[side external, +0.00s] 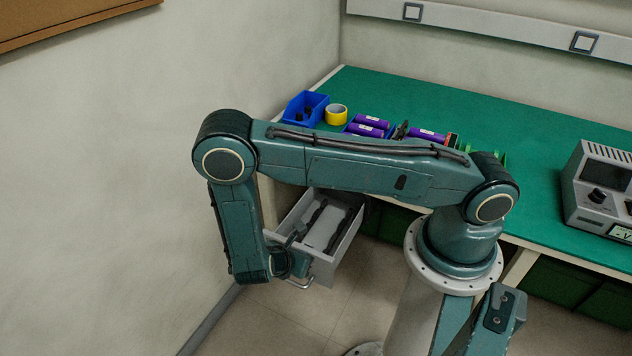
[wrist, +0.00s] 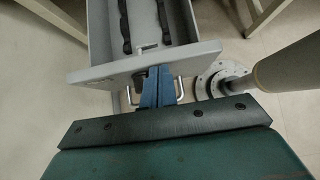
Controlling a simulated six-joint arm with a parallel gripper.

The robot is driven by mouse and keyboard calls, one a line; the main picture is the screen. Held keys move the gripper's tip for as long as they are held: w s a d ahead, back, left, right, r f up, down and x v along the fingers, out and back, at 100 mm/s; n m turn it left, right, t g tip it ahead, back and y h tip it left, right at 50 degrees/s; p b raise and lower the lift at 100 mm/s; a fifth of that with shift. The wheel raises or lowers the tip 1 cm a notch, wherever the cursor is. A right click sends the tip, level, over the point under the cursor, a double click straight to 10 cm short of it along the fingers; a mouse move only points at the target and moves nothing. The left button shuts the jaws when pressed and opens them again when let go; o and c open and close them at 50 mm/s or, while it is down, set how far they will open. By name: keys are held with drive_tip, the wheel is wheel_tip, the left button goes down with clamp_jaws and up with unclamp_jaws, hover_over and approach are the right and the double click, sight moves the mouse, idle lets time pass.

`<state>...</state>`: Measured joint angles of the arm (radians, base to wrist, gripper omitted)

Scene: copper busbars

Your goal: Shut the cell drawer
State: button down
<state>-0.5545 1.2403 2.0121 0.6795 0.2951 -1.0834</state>
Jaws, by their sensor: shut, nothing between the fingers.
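The cell drawer (side external: 345,240) is grey and stands open, pulled out from under the bench. In the wrist view its front panel (wrist: 205,54) crosses the upper part, with a metal bar handle (wrist: 180,88) on its outer face. The handle also shows below the panel in the side view (side external: 303,284). My gripper (wrist: 158,74) is shut and empty, its blue fingers at the middle of the front panel, between the visible ends of the handle. I cannot tell whether the fingertips touch the panel. In the side view my forearm hides part of the drawer's left side.
Dark strips (wrist: 163,20) lie inside the drawer. The green bench (side external: 460,115) carries a blue bin (side external: 305,108), yellow tape (side external: 337,114), purple cells (side external: 370,122) and a grey instrument (side external: 600,190). A wall is close on the left. The floor in front of the drawer is clear.

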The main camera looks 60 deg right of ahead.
drive_tip(key=d, duration=2.5)
drive_tip(key=shift+d, duration=0.25)
drive_tip(key=shift+a, duration=0.1)
drive_tip(key=a+f+v, duration=0.2)
drive_tip(key=v, duration=1.1)
drive_tip(key=shift+a, duration=0.2)
